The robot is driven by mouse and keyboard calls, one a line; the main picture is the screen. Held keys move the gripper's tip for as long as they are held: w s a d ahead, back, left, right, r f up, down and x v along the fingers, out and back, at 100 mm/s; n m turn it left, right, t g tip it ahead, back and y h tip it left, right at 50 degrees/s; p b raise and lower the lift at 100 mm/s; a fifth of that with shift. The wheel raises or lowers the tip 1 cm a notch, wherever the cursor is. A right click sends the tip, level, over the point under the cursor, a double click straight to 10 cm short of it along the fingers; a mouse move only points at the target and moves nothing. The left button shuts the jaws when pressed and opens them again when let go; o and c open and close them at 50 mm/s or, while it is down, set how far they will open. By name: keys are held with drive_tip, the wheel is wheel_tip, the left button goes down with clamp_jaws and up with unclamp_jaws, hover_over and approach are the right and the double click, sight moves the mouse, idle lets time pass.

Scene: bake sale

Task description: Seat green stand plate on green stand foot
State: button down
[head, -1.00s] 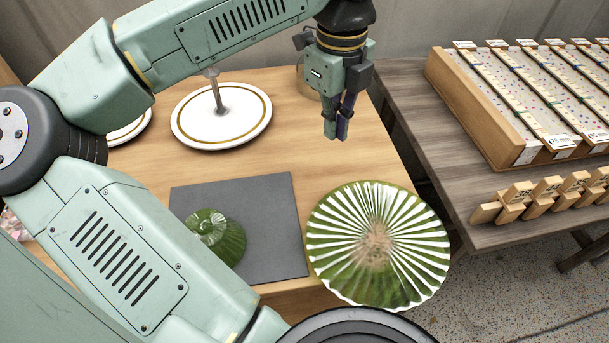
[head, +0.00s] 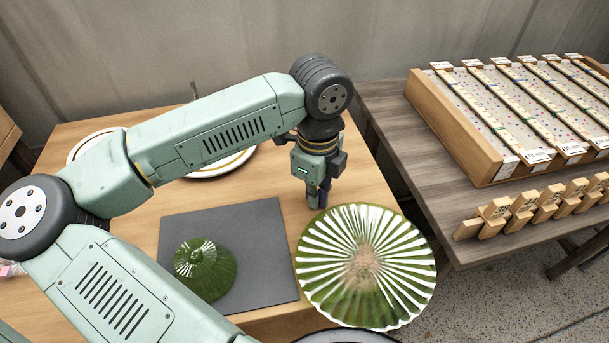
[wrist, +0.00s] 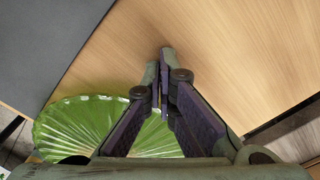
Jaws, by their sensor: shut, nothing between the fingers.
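The green stand plate (head: 366,265), round with white radiating ribs, lies at the right front corner of the wooden table and reaches past its edge. It also shows in the wrist view (wrist: 75,125), partly behind my fingers. The green stand foot (head: 205,268), a small ribbed dome, sits on the grey mat, left of the plate and apart from it. My gripper (head: 317,200) points down just behind the plate's far rim. It is shut and empty; in the wrist view its fingertips (wrist: 164,55) meet over bare wood.
The grey mat (head: 265,225) lies on the wooden table (head: 75,225). A white gold-rimmed plate (head: 222,168) stands behind, partly hidden by my arm. At right, a grey table (head: 440,200) holds a wooden divided tray (head: 455,130) and several small wooden stands (head: 523,208).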

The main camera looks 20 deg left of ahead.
sight(335, 209)
drive_tip(key=shift+s+d, duration=0.15)
drive_tip(key=shift+d, duration=0.55)
drive_tip(key=shift+s+d+f+b, duration=0.15)
drive_tip(key=shift+d+f+b, duration=0.05)
drive_tip(key=shift+d+b, duration=0.8)
drive_tip(key=shift+s+d, duration=0.1)
drive_tip(key=shift+d, duration=0.3)
drive_tip(key=shift+r, duration=0.2)
